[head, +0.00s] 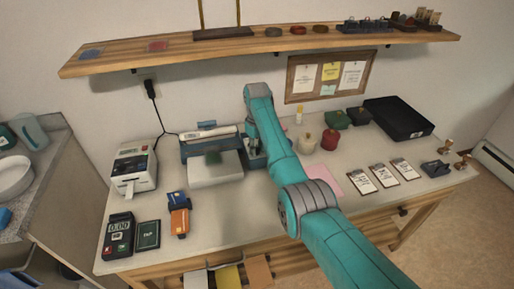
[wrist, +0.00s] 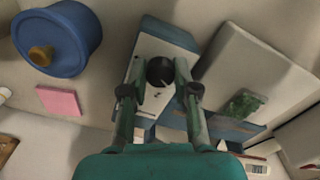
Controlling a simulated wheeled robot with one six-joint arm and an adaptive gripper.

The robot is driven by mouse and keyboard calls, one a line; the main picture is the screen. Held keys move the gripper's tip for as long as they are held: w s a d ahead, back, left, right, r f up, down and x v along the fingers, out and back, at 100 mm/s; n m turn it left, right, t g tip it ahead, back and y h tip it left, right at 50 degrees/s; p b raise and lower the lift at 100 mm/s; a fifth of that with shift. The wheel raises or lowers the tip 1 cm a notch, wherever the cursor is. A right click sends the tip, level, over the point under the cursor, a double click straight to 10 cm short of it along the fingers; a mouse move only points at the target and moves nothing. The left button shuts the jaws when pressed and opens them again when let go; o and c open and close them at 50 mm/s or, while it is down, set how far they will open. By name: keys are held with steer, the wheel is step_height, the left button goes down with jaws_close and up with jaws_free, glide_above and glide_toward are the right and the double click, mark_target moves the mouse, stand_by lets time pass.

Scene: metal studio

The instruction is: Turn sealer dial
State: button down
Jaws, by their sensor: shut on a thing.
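The sealer (head: 196,148) is a blue-grey machine with a pale front plate, at the back of the bench left of my arm. In the wrist view its body (wrist: 212,128) runs diagonally under my gripper. The round black dial (wrist: 160,70) stands on its light panel, between my fingertips. My gripper (wrist: 161,84) is shut on the dial, one finger on each side. In the head view my arm hides the dial, and the gripper (head: 256,158) shows only partly at the sealer's right end. The dial's markings cannot be read.
A blue lidded pot (wrist: 62,42) and a pink sheet (wrist: 60,101) lie left of the gripper in the wrist view. A label printer (head: 134,168) stands left of the sealer. A wooden shelf (head: 180,50) hangs above. The front middle of the bench is clear.

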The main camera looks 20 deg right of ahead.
steer(key=m, duration=0.4)
steer(key=shift+m, duration=0.3)
steer(key=m, duration=0.4)
steer(key=shift+a+m, duration=0.15)
steer(key=shift+m, duration=0.15)
steer(key=m, duration=0.4)
steer(key=shift+w+a+m, duration=0.1)
steer(key=shift+m, duration=2.3)
steer(key=c, duration=0.9)
jaws_free()
steer(key=shift+o, duration=0.2)
steer(key=shift+r, duration=0.1)
